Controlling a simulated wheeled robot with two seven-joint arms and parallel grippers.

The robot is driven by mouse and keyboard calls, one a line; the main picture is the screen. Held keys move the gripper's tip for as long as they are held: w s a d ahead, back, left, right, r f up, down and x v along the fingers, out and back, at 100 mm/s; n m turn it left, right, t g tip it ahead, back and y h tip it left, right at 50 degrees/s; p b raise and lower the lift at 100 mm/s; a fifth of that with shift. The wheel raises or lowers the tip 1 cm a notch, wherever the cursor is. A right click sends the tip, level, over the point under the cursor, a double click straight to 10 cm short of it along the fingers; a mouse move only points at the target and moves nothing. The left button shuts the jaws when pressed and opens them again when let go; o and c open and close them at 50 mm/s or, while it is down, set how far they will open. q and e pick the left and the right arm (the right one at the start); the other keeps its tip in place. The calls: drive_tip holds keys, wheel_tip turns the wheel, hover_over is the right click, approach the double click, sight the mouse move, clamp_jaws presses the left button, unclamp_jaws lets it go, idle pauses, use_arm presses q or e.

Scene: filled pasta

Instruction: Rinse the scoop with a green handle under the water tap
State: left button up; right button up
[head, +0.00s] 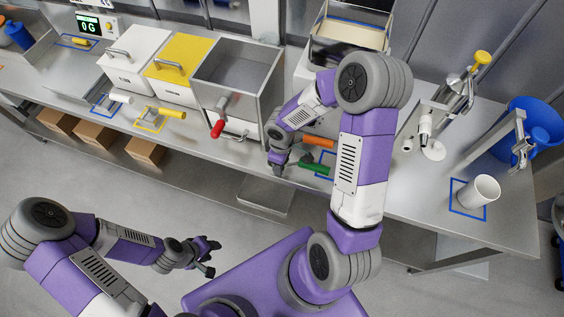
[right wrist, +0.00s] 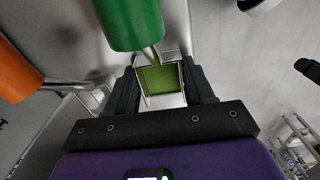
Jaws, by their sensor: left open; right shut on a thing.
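The scoop with a green handle (head: 314,168) is at the counter's front edge, on the right of the metal hopper. My right gripper (head: 278,164) is at the metal end of this scoop. In the right wrist view, the green handle (right wrist: 130,20) points away at the top, and the scoop's metal head sits between the two fingers (right wrist: 162,85). My left gripper (head: 205,257) is open and empty, over the floor in front of the counter. Tap-like metal fittings stand at the right, one by the blue bucket (head: 522,150); I cannot tell which is the water tap.
An orange-handled scoop (head: 318,142) lies close to the green one. A red-handled tool (head: 218,127) is by the metal hopper (head: 236,68). A white cup (head: 480,191) stands in a blue square at right. My right arm hides some of the counter.

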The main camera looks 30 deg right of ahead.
wheel_tip(320, 180, up, 10)
drive_tip(key=p, duration=0.1)
drive_tip(key=shift+p, duration=0.4)
